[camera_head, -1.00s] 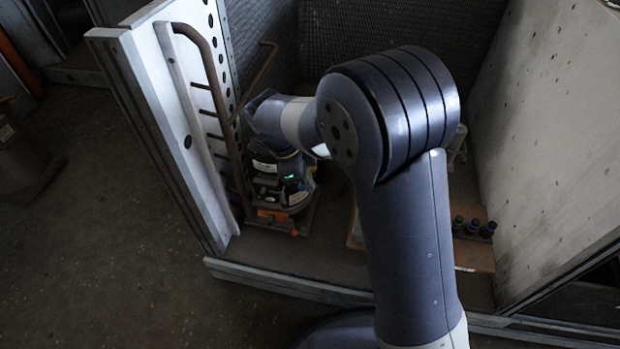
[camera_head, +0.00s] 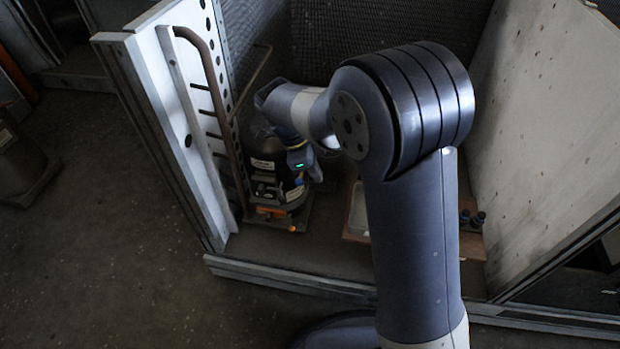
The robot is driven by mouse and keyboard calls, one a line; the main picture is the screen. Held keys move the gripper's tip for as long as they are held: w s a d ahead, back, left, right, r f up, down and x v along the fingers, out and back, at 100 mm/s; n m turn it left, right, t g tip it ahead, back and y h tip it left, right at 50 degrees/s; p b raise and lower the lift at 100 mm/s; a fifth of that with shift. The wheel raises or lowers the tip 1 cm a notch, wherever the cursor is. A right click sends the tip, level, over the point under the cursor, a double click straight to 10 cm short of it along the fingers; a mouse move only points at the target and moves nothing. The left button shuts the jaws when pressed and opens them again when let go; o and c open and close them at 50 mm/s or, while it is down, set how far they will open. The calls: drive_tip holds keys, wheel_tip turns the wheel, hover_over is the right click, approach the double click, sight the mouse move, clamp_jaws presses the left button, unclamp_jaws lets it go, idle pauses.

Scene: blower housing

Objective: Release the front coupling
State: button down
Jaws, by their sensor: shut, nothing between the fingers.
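The blower unit (camera_head: 268,172) is a dark, rounded body with white labels, standing upright on a base plate in the left part of the bay. An orange part (camera_head: 266,212) sits low on its front, with a smaller orange piece beside it. I cannot tell which part is the front coupling. My gripper (camera_head: 299,180) is at the right side of the unit, below the wrist with the green light. It is small and dark here, looks shut, and holds nothing that I can see. I cannot tell whether it touches the unit.
A bent pipe with side pegs (camera_head: 215,100) runs down the white perforated panel (camera_head: 180,110) just left of the unit. A brown board (camera_head: 357,240) with a pale tray and dark cylinders lies to the right, partly behind my arm. A concrete-like wall (camera_head: 545,130) closes the right side.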

drive_tip(key=p+v, duration=0.2)
drive_tip(key=v, duration=0.5)
drive_tip(key=shift+w+r, duration=0.15)
drive_tip(key=shift+w, duration=0.35)
